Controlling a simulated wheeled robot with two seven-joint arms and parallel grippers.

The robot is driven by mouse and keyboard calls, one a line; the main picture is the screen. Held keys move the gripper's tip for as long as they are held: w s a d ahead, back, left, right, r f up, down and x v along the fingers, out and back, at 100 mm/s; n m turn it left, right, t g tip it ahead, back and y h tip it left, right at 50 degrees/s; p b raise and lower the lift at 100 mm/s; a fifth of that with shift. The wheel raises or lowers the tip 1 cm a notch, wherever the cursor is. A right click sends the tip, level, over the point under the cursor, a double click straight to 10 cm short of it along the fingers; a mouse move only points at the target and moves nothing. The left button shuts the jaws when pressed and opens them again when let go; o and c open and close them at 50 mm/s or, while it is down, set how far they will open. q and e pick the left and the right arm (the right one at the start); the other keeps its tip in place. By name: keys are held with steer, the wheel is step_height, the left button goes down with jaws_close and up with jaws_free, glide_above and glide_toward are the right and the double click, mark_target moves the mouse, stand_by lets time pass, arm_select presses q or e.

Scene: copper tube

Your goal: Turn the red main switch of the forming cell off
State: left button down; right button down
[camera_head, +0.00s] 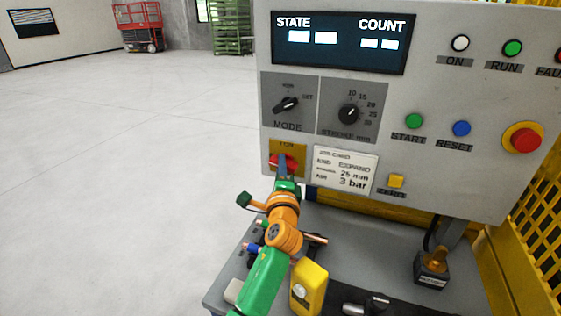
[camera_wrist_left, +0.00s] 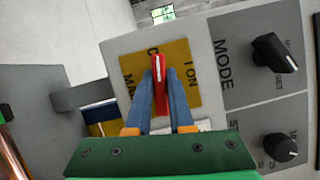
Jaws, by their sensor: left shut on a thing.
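The red main switch (camera_head: 283,162) sits on a yellow plate (camera_head: 301,151) at the lower left of the grey control panel. In the left wrist view the red handle (camera_wrist_left: 159,72) stands between the blue fingers, over the yellow plate (camera_wrist_left: 183,60) marked ON. My left gripper (camera_head: 283,170) is at the switch, its blue fingers shut on the red handle; the fingers also show in the left wrist view (camera_wrist_left: 160,92). The fingers and wrist hide part of the switch and its lettering in the head view. My right gripper is not in view.
Close by are the MODE knob (camera_head: 286,104), the STROKE knob (camera_head: 349,114) and a white label (camera_head: 345,171). Buttons and a red emergency stop (camera_head: 525,140) are at right. A grey table (camera_head: 375,236) below carries copper tubes and a yellow item (camera_head: 309,287).

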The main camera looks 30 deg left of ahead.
arm_select(q)
steer(key=shift+r+n+g+p, duration=0.15)
steer(key=shift+n+g+p, duration=0.15)
steer(key=shift+n+p, duration=0.5)
steer(key=shift+n, duration=0.3)
steer(key=c, duration=0.8)
jaws_free()
steer(key=shift+w, duration=0.1)
steer(key=b+v, duration=0.2)
steer(key=v, duration=0.5)
